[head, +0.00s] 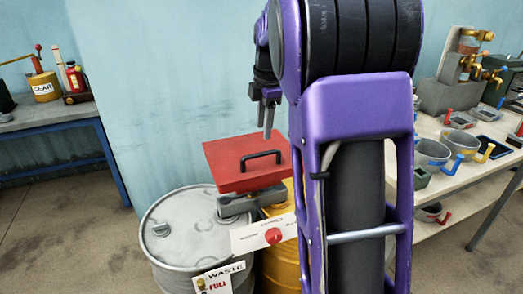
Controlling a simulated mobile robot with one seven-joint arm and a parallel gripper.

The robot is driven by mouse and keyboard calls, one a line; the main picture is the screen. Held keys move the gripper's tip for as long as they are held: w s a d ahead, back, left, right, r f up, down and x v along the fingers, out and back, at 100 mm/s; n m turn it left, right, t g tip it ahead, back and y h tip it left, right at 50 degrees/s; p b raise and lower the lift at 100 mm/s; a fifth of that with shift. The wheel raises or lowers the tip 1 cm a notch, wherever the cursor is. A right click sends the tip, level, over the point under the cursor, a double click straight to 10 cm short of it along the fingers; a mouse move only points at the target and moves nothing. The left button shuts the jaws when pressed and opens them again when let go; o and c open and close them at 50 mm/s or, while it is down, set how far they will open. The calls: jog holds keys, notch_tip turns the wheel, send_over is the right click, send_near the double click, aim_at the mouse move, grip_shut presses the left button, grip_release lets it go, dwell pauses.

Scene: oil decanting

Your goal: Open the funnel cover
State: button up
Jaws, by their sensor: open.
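The red funnel cover (230,158) has a black bar handle (261,159) on it. It lies shut, slightly tilted in the picture, over a dark grey funnel body (240,205) above the drums. My gripper (268,118) hangs above the cover, near its far edge in the picture, with its fingers pointing down and apart from it. It is open and holds nothing. My purple arm hides part of the area to the right of the cover.
A grey waste drum (180,225) marked full stands at left, with a yellow drum (278,262) beside it. A white label with a red knob (273,236) is in front. A blue-legged bench (50,118) is at far left; a shelf table (455,170) with cups is at right.

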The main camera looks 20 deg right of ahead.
aim_at(261, 153)
jog(key=f, duration=0.2)
jog(key=w+f, duration=0.1)
jog(key=f, duration=0.2)
jog(key=f+b, duration=0.1)
jog(key=f, duration=0.2)
jog(key=shift+w, duration=0.35)
grip_shut()
dwell(1.0)
